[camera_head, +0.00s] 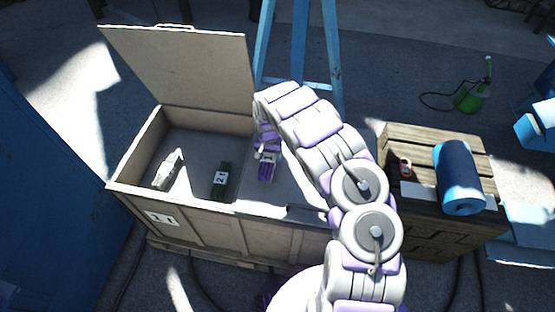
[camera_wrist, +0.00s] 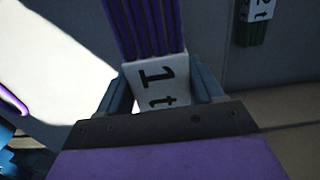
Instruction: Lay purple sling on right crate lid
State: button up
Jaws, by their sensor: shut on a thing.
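The purple sling (camera_head: 266,171) is a short bundle of strands with a white tag. My gripper (camera_head: 264,152) is shut on its tagged end, above the crate. In the wrist view the two fingers of my gripper (camera_wrist: 160,88) stand either side of the white "1 t" tag, and the purple strands of the sling (camera_wrist: 145,25) extend beyond it. The right crate lid (camera_head: 295,192) appears as a flat grey surface, partly hidden by my arm. I cannot tell whether the sling touches it.
The crate's left lid (camera_head: 185,65) stands raised. In the open left part are a green sling (camera_head: 221,180) tagged "2" and a pale object (camera_head: 169,170). A wooden crate (camera_head: 430,218) at right carries a blue roll (camera_head: 459,177) and a small red-and-white item (camera_head: 405,167). A blue ladder-like frame (camera_head: 299,45) stands behind.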

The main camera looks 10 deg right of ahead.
jog(key=d, duration=0.1)
jog(key=w+d, duration=0.1)
jog(key=d, duration=0.2)
jog(key=shift+w+d+f, duration=0.2)
jog(key=shift+w+d, duration=0.05)
jog(key=shift+w+f+b, duration=0.1)
jog(key=shift+f+b, duration=0.15)
jog(key=shift+b, duration=0.15)
jog(key=f, duration=0.1)
jog(key=a+f+b, duration=0.1)
jog(key=f, duration=0.1)
jog(key=shift+f, duration=0.1)
jog(key=shift+d, duration=0.35)
jog(key=o, duration=1)
jog(key=shift+d, duration=0.15)
jog(key=shift+o, duration=1.3)
jog(key=shift+a, duration=0.3)
